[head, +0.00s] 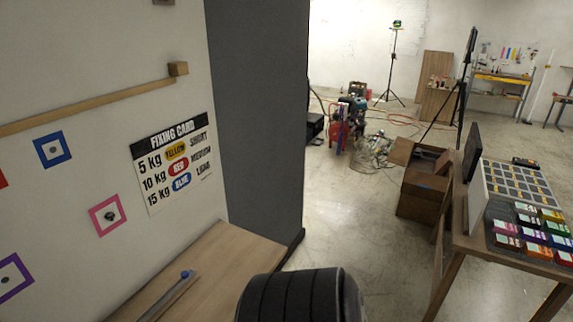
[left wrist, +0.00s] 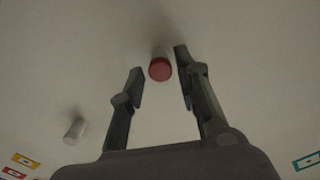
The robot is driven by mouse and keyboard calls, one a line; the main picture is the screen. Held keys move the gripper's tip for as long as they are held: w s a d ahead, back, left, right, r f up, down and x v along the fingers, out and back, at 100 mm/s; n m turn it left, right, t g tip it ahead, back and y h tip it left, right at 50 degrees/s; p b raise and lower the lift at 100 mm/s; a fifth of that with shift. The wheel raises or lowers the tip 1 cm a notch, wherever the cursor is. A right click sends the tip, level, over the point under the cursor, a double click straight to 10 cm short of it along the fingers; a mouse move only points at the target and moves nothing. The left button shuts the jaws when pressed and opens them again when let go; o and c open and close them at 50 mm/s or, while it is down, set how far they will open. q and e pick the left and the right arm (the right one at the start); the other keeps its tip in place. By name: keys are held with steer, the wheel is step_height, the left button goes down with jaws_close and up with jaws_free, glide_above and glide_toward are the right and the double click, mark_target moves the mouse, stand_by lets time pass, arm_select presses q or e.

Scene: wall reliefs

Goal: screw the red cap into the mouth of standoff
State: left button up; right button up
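In the left wrist view, the red cap (left wrist: 160,70) faces the camera at the front end of a pale standoff (left wrist: 158,51) on the wall. Whether the cap is seated in its mouth cannot be told. My left gripper (left wrist: 159,60) is open, with one finger on each side of the cap. The right-hand finger appears very close to the cap and standoff; the left-hand finger is clearly apart. Contact cannot be judged. The head view shows neither cap nor standoff, and my right gripper is not in view.
Another pale standoff (left wrist: 75,127) projects from the wall at lower left. The head view shows a fixing card (head: 177,163), a wooden rail (head: 90,107), a wooden bench (head: 232,246), and a dark grey panel (head: 260,110). A table with coloured boxes (head: 535,235) stands right.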

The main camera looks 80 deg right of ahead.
arm_select(q)
steer(key=n, duration=1.5)
steer(key=shift+n, duration=0.4)
steer(key=c, duration=0.7)
steer(key=shift+f+m+b, duration=0.25)
steer(key=shift+m+b, duration=0.55)
jaws_close()
steer(key=m, duration=0.1)
steer(key=m+b, duration=0.1)
steer(key=m, duration=0.1)
steer(key=shift+r+m, duration=0.2)
steer(key=shift+m, duration=0.1)
